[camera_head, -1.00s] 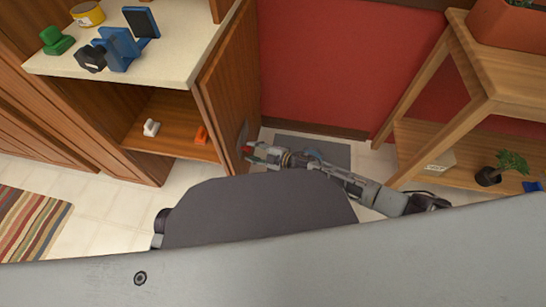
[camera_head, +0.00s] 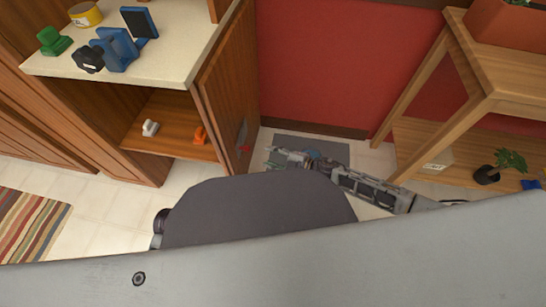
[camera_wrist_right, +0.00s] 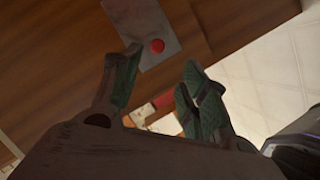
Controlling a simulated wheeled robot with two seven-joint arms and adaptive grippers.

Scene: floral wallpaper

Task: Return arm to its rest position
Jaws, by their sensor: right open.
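My right arm (camera_head: 375,188) reaches in from the right, low over the floor. My right gripper (camera_head: 270,158) is open and empty, just right of the open wooden cabinet door (camera_head: 228,85) with a small gap. In the right wrist view the green-padded fingers of the right gripper (camera_wrist_right: 160,85) stand apart with nothing between them. Beyond them is the wooden door (camera_wrist_right: 60,50) with a grey plate (camera_wrist_right: 140,25) and a red round spot (camera_wrist_right: 157,45). My left gripper is not in view.
The cabinet's shelf holds a white item (camera_head: 150,128) and an orange item (camera_head: 200,135). Its counter (camera_head: 185,45) holds several blue, green and yellow items. A wooden shelf stand (camera_head: 480,75) stands at the right, with a plant (camera_head: 510,160) low on it. A grey mat (camera_head: 325,150) lies by the red wall.

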